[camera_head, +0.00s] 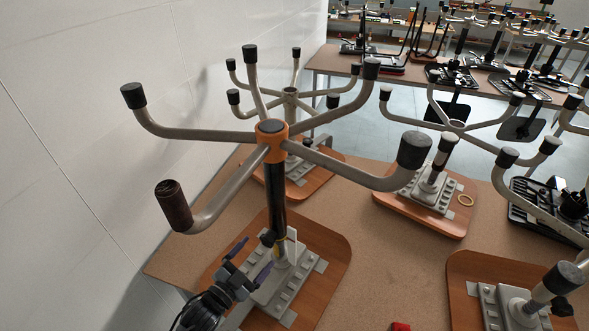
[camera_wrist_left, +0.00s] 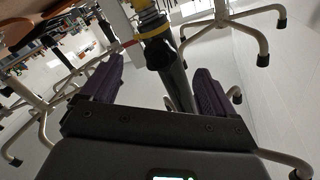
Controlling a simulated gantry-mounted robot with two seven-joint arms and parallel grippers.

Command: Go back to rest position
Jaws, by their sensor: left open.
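My left gripper (camera_head: 250,260) is low in the head view, with its two purple-padded fingers spread apart. It is in front of the black column (camera_head: 275,195) of the nearest upturned chair, just above the wooden seat's grey underside plate. In the left wrist view the open fingers (camera_wrist_left: 158,66) stand on either side of the picture's middle. The black column (camera_wrist_left: 175,85) with a yellow band shows between and beyond them. I cannot tell whether a finger touches it. My right gripper is in neither view.
Several upturned chairs, such as one at the right (camera_head: 425,190), lie seat-down on the brown table (camera_head: 400,275), their metal legs spreading upward. A white wall (camera_head: 80,130) closes off the left side.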

